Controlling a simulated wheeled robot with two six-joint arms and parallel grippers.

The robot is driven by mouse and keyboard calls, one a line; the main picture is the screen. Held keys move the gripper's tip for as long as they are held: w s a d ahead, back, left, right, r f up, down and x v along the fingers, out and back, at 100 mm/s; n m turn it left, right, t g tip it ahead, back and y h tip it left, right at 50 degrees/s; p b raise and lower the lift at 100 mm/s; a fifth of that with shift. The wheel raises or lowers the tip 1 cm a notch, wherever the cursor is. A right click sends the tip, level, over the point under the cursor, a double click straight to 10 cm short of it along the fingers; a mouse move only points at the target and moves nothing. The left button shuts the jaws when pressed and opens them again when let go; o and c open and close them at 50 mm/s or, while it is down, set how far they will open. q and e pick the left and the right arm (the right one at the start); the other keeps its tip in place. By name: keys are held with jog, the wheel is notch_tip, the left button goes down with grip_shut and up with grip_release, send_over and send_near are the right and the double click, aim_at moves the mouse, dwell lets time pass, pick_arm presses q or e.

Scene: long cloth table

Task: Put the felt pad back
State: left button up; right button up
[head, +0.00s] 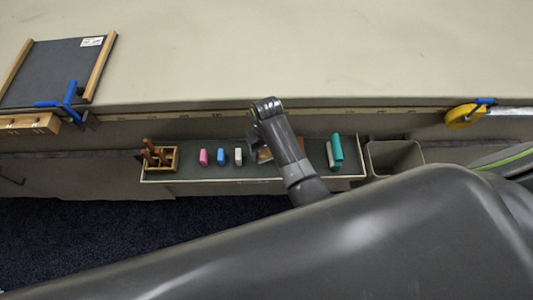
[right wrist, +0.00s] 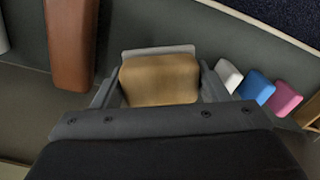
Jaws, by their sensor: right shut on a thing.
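My right gripper (head: 262,151) is over the narrow dark tray (head: 185,173) along the table's front. In the right wrist view, my right gripper (right wrist: 158,90) is shut on a wooden-topped block (right wrist: 160,78), with a finger on each side. This block may be the felt pad; no felt shows, as its underside is hidden. In the head view only a bit of the block (head: 264,155) shows beside my wrist. I cannot tell whether it touches the tray floor. My left gripper is not in view.
Pink (head: 203,157), blue (head: 221,156) and white (head: 238,156) pieces stand left of the gripper. A brown block (right wrist: 72,45) lies on its other side, then a teal piece (head: 336,148). A wooden holder (head: 160,167) and a bin (head: 394,158) flank these.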

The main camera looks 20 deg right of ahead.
aim_at(267, 155)
jog(key=shift+f, duration=1.9)
jog(key=o, duration=0.9)
jog(key=shift+f, duration=0.15)
jog(key=shift+o, duration=0.2)
notch_tip(267, 155, up, 12)
jog(key=shift+r+p, duration=0.2)
jog(key=shift+p, duration=0.15)
